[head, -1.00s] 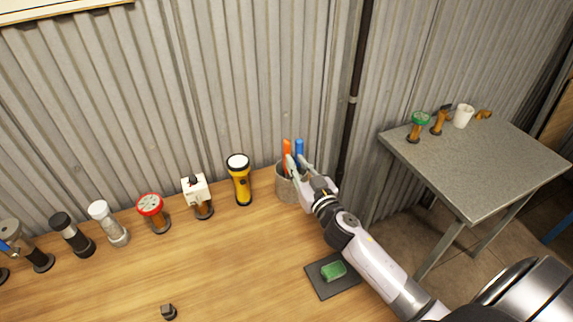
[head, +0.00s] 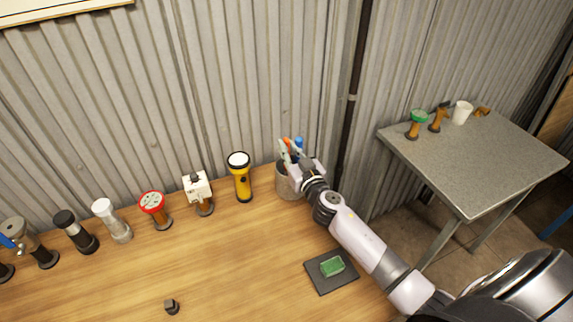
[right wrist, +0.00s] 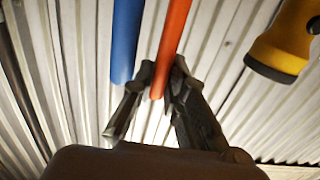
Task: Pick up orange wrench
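The orange wrench (head: 287,140) stands in a grey holder cup (head: 288,185) by the wall, beside a blue-handled tool (head: 299,142). Only their upper parts show above the cup. My right gripper (head: 289,149) is at the orange handle, above the cup. In the right wrist view the orange handle (right wrist: 172,40) runs between the two fingertips (right wrist: 163,72), with very little gap on either side. I cannot see firm contact. The blue handle (right wrist: 126,40) lies just outside the left finger in that view. My left gripper is not in view.
A yellow flashlight (head: 242,184) stands left of the cup. Several other upright items line the wall further left. A green block on a dark pad (head: 338,284) lies below my right arm. A separate grey table (head: 500,160) stands at right.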

